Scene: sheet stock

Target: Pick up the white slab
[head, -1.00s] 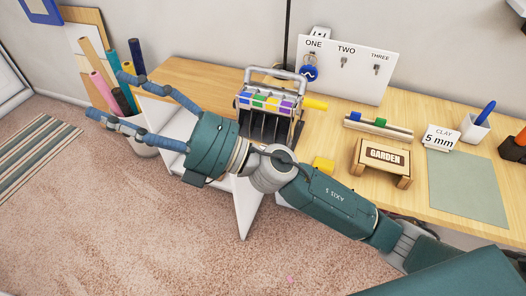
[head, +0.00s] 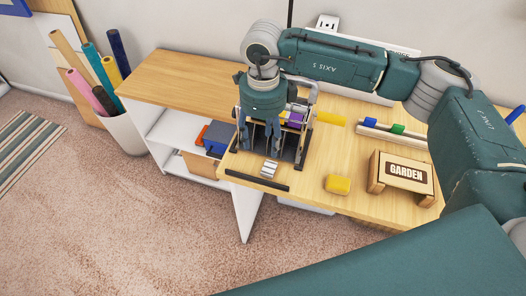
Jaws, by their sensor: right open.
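My right gripper (head: 260,146) points down over the rack (head: 300,148) with dark dividers and coloured tabs on the table. Its blue fingers are apart, one toward the left and one toward the right of the rack's front. I see nothing clearly held between them. I cannot single out the white slab with certainty; the gripper and hand cover much of the rack. A small pale ridged block (head: 268,170) lies just in front of the rack. My left gripper is not in view.
A black bar (head: 257,180) lies along the table's front edge. A yellow block (head: 338,184) and the GARDEN stand (head: 402,172) are to the right. A white panel (head: 246,211) stands below the table edge. A bin of rolls (head: 124,134) is at left.

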